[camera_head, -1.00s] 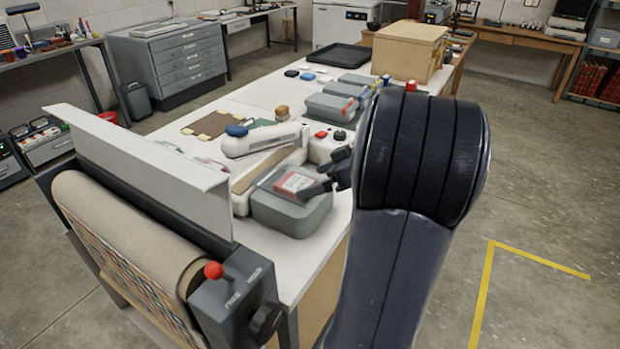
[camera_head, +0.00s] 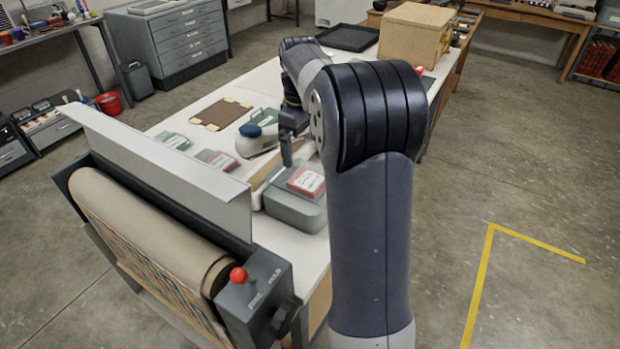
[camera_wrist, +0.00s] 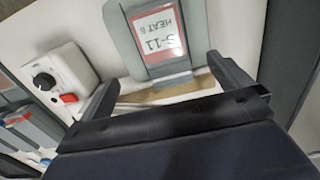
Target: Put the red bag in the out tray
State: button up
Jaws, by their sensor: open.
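The red bag (camera_head: 306,181), with a white label, lies on top of a grey-green tray (camera_head: 292,213) at the near end of the white table. It also shows in the wrist view (camera_wrist: 160,32), label upside down, over the grey tray (camera_wrist: 117,32). I cannot read any marking that tells which container is the out tray. My gripper (camera_head: 288,150) is just behind the tray in the head view, partly hidden by my arm. In the wrist view my gripper (camera_wrist: 162,92) has its fingers wide apart with nothing between them, and the bag lies beyond the fingertips.
A green bag (camera_head: 173,140) and a pinkish bag (camera_head: 217,160) lie on the table's left side. A white device with a blue knob (camera_head: 250,130) stands near. A black tray (camera_head: 348,38) and tan box (camera_head: 412,38) are farther back. A roller machine (camera_head: 150,235) fronts the table.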

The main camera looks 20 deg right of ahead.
aim_at(303, 177)
jog(key=f, duration=0.9)
jog(key=shift+s+f+p, duration=0.1)
jog(key=shift+s+p, duration=0.1)
jog(key=shift+p, duration=0.2)
jog(key=shift+c, duration=0.2)
jog(key=c, duration=1.1)
jog(key=shift+r, duration=0.2)
